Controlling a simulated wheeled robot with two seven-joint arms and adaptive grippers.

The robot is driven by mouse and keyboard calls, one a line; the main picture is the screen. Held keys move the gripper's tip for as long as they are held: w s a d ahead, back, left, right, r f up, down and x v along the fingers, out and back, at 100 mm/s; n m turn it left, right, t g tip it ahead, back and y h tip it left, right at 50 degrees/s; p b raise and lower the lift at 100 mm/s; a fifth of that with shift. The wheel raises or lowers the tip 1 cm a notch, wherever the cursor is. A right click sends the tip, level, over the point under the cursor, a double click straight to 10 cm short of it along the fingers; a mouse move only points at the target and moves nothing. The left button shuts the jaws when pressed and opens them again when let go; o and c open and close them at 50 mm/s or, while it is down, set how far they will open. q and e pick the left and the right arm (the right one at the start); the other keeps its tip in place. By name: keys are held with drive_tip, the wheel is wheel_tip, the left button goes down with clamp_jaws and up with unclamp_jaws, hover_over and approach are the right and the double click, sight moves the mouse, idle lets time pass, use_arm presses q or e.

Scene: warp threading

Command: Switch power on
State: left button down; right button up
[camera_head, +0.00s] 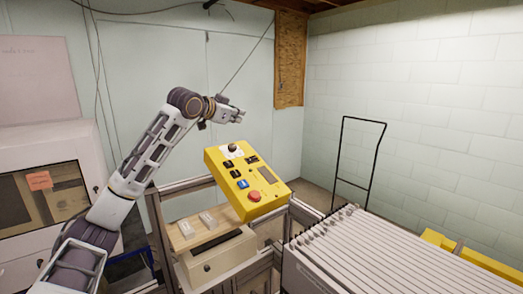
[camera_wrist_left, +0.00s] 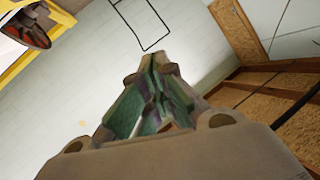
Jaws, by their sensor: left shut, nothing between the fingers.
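A yellow control box (camera_head: 246,183) is tilted on the metal frame in the middle of the head view. It carries a round dark knob on a white plate (camera_head: 232,149), several small dark switches, a blue switch (camera_head: 242,184) and a red round button (camera_head: 254,196). My left gripper (camera_head: 238,115) is above the box's far end, apart from it, with its fingers pointing right. In the left wrist view the fingers (camera_wrist_left: 157,62) meet, shut and empty. My right gripper is in neither view.
A rack of pale parallel bars (camera_head: 385,255) fills the lower right. A beige box (camera_head: 215,256) sits below the control box. A black wire frame (camera_head: 340,160) stands by the white block wall. A white cabinet (camera_head: 50,165) stands at left.

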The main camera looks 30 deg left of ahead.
use_arm(q)
wheel_tip(320, 180, down, 6)
drive_tip(key=s+d+m+g, duration=0.1)
drive_tip(key=s+d+g, duration=0.1)
drive_tip(key=g, duration=0.1)
drive_tip(key=shift+d+m+g+h, duration=0.15)
drive_tip(key=shift+m+g+h, duration=0.15)
drive_tip(key=shift+m+h, duration=0.1)
drive_tip(key=p, duration=0.3)
hover_over(252, 159)
drive_tip(key=s+d, duration=0.1)
drive_tip(key=d, duration=0.1)
wheel_tip(252, 159, down, 6)
drive_tip(key=shift+f, duration=0.15)
drive_tip(key=shift+w+a+f+p, duration=0.2)
drive_tip(key=shift+a+f+p, duration=0.05)
drive_tip(key=shift+f, duration=0.45)
drive_tip(key=shift+w+a+f+p, duration=0.2)
drive_tip(key=shift+a+f, duration=0.05)
drive_tip(key=shift+f, duration=0.45)
drive_tip(key=shift+s, duration=0.1)
